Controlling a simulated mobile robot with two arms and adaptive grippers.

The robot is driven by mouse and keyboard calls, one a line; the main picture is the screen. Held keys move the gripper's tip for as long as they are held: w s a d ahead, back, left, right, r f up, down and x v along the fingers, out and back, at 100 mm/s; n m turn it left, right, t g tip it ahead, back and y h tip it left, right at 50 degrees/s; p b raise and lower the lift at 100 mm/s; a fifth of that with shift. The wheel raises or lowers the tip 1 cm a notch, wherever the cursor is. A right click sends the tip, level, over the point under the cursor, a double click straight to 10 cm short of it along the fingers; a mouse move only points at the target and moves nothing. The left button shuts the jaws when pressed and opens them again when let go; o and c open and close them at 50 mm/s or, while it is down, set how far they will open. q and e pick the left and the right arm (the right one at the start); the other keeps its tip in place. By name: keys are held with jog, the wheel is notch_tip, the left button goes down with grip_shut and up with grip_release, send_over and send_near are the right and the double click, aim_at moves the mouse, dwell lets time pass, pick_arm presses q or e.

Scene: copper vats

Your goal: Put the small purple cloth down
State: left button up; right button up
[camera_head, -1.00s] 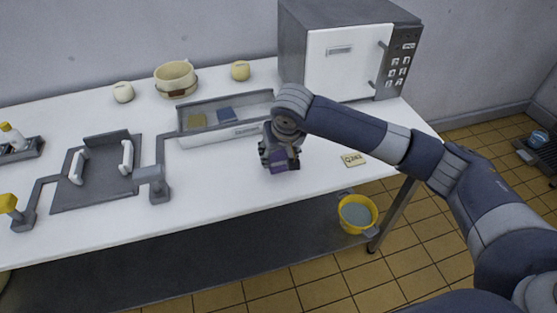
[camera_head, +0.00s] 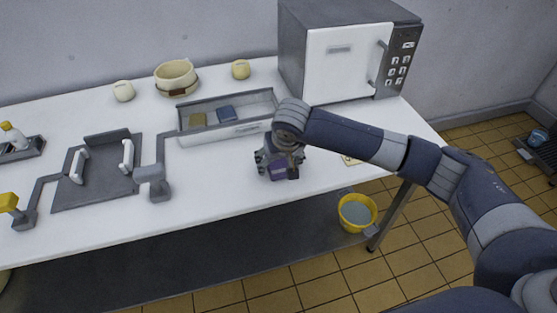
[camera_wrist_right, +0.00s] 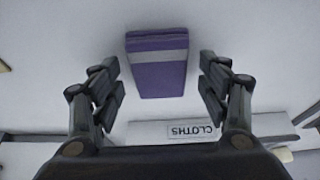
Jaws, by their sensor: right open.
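The small purple cloth (camera_wrist_right: 158,75) is a folded purple block with a pale grey band. It lies on the white table in the right wrist view, between the spread fingers and clear of both. In the head view the cloth (camera_head: 279,170) shows partly under my right gripper (camera_head: 279,168), which hides some of it. In the right wrist view my right gripper (camera_wrist_right: 160,90) is open, with a gap on each side of the cloth. My left gripper is not in view.
A grey-white tray (camera_head: 235,132) labelled CLOTHS, holding a yellow and a blue cloth, stands just behind and left. A white microwave (camera_head: 345,65) stands at the back right. A small sign lies right, partly behind my arm. A yellow bucket (camera_head: 345,221) stands below the front edge.

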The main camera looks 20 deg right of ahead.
jog(key=v, duration=1.2)
